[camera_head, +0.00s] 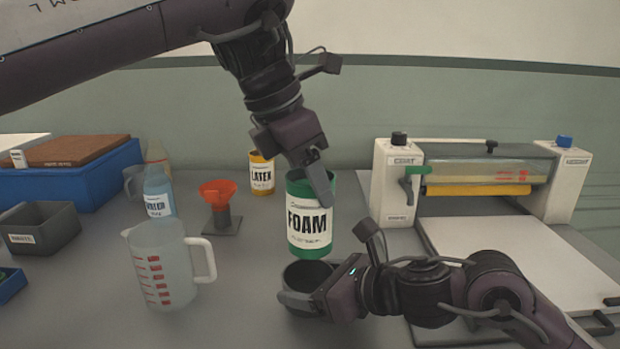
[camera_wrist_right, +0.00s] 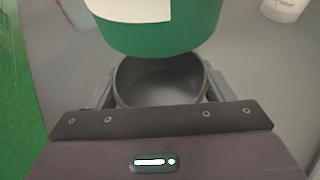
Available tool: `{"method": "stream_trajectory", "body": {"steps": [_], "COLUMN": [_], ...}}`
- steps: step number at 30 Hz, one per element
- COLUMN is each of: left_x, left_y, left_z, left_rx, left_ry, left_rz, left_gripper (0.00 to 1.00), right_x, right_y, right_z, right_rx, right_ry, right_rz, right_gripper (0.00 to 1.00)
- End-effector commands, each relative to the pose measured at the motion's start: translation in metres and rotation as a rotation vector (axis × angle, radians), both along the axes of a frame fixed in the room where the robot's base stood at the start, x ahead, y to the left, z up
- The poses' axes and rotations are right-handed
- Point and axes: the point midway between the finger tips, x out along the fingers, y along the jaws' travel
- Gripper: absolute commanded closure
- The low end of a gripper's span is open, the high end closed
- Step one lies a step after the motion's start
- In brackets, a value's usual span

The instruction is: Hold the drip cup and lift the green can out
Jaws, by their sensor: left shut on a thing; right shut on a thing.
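The green can (camera_head: 309,247) has a white FOAM label and hangs upright just above the dark grey drip cup (camera_head: 304,272). My left gripper (camera_head: 318,178) is shut on the can's upper rim. My right gripper (camera_head: 312,301) is shut around the drip cup, which stands on the table. In the right wrist view the cup (camera_wrist_right: 160,82) sits between my fingers and its inside looks empty. The can's green bottom (camera_wrist_right: 165,40) shows above and beyond the cup's opening there, clear of most of it.
A clear measuring jug (camera_head: 165,268) stands left of the cup. A red funnel on a stand (camera_head: 217,195), a LATEX can (camera_head: 262,175) and a WATER bottle (camera_head: 158,195) are behind. A roller machine (camera_head: 490,180) with a flat white bed fills the right side.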

Motion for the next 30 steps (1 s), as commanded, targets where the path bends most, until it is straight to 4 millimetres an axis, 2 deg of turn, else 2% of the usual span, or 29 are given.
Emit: {"method": "stream_trajectory", "body": {"steps": [10, 11, 16, 25, 30], "left_x": [0.000, 0.000, 0.000, 0.000, 0.000], "left_y": [0.000, 0.000, 0.000, 0.000, 0.000], "left_z": [0.001, 0.001, 0.001, 0.001, 0.001], "left_rx": [-0.001, -0.001, -0.002, -0.002, -0.002], "left_ry": [-0.002, -0.002, -0.001, -0.001, -0.001], "left_rz": [-0.001, -0.001, -0.001, -0.001, -0.001], "left_gripper": [0.93, 0.93, 0.93, 0.93, 0.93], "right_x": [0.000, 0.000, 0.000, 0.000, -0.006], "right_y": [0.000, 0.000, 0.000, -0.001, -0.010], "right_z": [0.001, 0.001, 0.001, 0.001, 0.005], "right_rx": [0.002, 0.002, 0.002, 0.001, 0.000], "right_ry": [-0.002, -0.002, -0.001, -0.001, -0.002], "right_rz": [0.000, 0.000, 0.000, 0.000, -0.001], "right_gripper": [0.63, 0.22, 0.00, 0.00, 0.00]}}
